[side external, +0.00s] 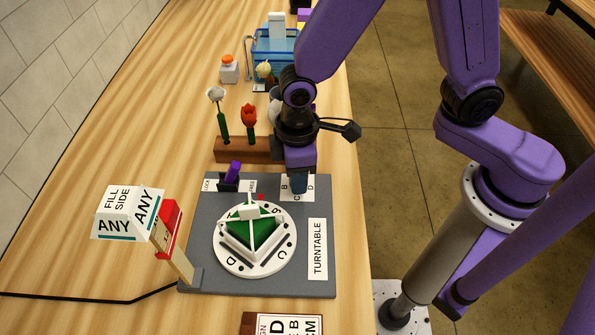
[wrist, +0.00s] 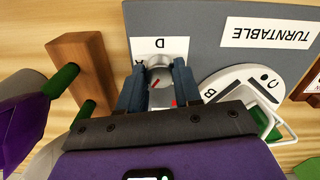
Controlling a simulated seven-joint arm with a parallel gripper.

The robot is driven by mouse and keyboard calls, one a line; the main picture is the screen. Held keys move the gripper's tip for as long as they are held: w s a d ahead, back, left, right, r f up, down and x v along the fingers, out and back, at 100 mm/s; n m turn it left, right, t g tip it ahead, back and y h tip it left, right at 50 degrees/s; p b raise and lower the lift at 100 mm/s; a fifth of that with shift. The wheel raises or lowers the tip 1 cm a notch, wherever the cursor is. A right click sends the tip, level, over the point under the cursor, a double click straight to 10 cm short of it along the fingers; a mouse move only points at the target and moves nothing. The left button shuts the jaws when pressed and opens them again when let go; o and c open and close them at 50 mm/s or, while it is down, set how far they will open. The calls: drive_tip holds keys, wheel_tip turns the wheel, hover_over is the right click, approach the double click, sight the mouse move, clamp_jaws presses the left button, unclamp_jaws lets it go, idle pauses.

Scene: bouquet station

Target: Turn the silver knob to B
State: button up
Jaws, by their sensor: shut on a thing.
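The silver knob (wrist: 158,73) stands on a white letter plate (wrist: 178,46) on the grey board, between my fingers in the wrist view. A short red mark shows by the knob; which letter it points to I cannot tell. A D shows on the plate above the knob; other letters there are partly hidden. My gripper (wrist: 157,88) is shut on the knob, one dark blue finger on each side.
The turntable (side external: 285,262), a white lettered disc with a green-filled holder, sits beside the knob. A purple-handled lever (side external: 234,170) stands left of it. A wooden block (side external: 235,152) holding flowers stands behind my gripper. A sign (side external: 127,212) reading FILL SIDE ANY stands at left.

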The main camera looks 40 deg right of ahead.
drive_tip(key=n, duration=0.6)
drive_tip(key=shift+n, duration=0.3)
idle(0.5)
drive_tip(key=o, duration=1)
drive_tip(key=shift+o, duration=0.2)
wheel_tip(320, 180, up, 18)
drive_tip(key=shift+f, duration=0.25)
drive_tip(key=shift+d, duration=0.1)
